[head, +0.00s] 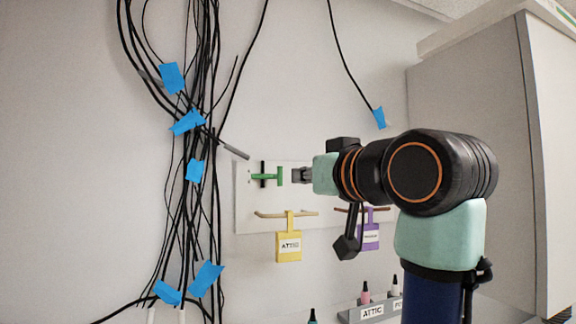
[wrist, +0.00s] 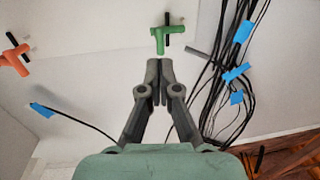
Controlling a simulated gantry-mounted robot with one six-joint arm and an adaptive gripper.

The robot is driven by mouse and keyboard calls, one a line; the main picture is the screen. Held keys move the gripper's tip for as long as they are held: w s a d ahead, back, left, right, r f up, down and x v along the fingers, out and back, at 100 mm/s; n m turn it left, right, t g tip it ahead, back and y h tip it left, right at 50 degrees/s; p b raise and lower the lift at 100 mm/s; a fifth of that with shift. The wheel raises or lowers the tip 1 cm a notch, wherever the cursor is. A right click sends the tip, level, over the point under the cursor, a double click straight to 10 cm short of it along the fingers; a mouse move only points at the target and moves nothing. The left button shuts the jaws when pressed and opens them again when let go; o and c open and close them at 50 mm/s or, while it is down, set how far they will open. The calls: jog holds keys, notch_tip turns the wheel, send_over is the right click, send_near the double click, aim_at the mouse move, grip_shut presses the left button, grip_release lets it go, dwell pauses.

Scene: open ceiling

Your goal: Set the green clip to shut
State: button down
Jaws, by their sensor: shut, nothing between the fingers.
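The green clip (head: 268,177) is on a pale panel (head: 246,207) on the wall. It has a bar and a handle that sticks out toward my gripper. A dark upright strip shows behind it. It also shows in the wrist view (wrist: 160,38), just ahead of the fingertips. My gripper (head: 296,175) is shut and empty, to the right of the clip in the head view. A small gap seems to separate the fingertips from the handle. In the wrist view the shut fingertips (wrist: 158,66) point at the clip.
A yellow tag (head: 289,248) and a purple tag (head: 371,238) hang below the clip. An orange clip (wrist: 14,60) is left in the wrist view. Black cables (head: 200,150) with blue tape run left of the panel. A grey rack (head: 350,315) stands below; a cabinet (head: 480,90) is right.

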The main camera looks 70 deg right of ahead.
jog(key=p+x, duration=0.2)
jog(key=x, duration=0.4)
jog(key=shift+w+d+f, duration=0.2)
jog(key=shift+d, duration=0.5)
jog(key=b+v, duration=0.5)
jog(key=v, duration=0.9)
jog(key=shift+s+d+r, duration=0.2)
jog(key=shift+s, duration=0.25)
